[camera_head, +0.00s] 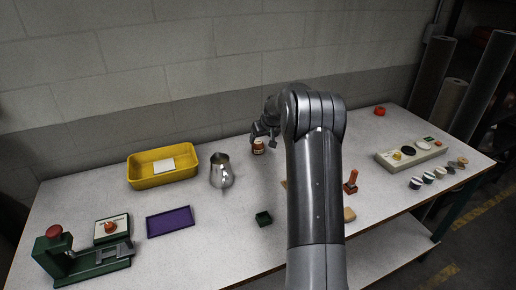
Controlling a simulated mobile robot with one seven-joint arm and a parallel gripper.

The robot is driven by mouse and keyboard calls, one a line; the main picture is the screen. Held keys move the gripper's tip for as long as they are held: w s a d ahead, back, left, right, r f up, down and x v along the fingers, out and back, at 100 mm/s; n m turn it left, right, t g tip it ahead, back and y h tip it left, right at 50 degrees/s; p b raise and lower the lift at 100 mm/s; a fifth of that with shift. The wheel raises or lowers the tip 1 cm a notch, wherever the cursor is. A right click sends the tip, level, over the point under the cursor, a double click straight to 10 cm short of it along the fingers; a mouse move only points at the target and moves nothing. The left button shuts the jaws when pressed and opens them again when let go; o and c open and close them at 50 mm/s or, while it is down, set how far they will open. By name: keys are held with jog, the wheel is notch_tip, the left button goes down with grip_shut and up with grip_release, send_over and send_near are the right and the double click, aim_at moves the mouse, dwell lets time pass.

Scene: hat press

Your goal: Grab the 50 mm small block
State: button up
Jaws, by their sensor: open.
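Several small block-like things lie on the white table; I cannot tell which one is the 50 mm block. A dark green block or small open box (264,218) lies on the table left of my arm. A tan block (349,214) lies just right of my arm and is partly hidden by it. Another tan piece (284,184) shows only as a sliver at my arm's left edge. My gripper (264,135) is open, near the back of the table, above or beside a small brown jar (258,147). It appears empty; its fingers are small and partly hidden.
A yellow bin (163,178), metal pitcher (221,171), purple tray (170,222) and green press (85,262) stand left. An orange-red stamp-like thing (351,182), a control panel (411,152) and several small discs stand right. The wall (200,90) closes the back.

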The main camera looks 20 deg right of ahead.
aim_at(259, 143)
jog(key=x, duration=0.3)
jog(key=shift+w+f, duration=0.15)
jog(key=shift+w+x, duration=0.15)
jog(key=shift+x, duration=1.1)
jog(key=shift+w+x, duration=0.15)
jog(key=shift+x, duration=1.1)
jog(key=shift+c, duration=0.2)
jog(key=c, duration=1.1)
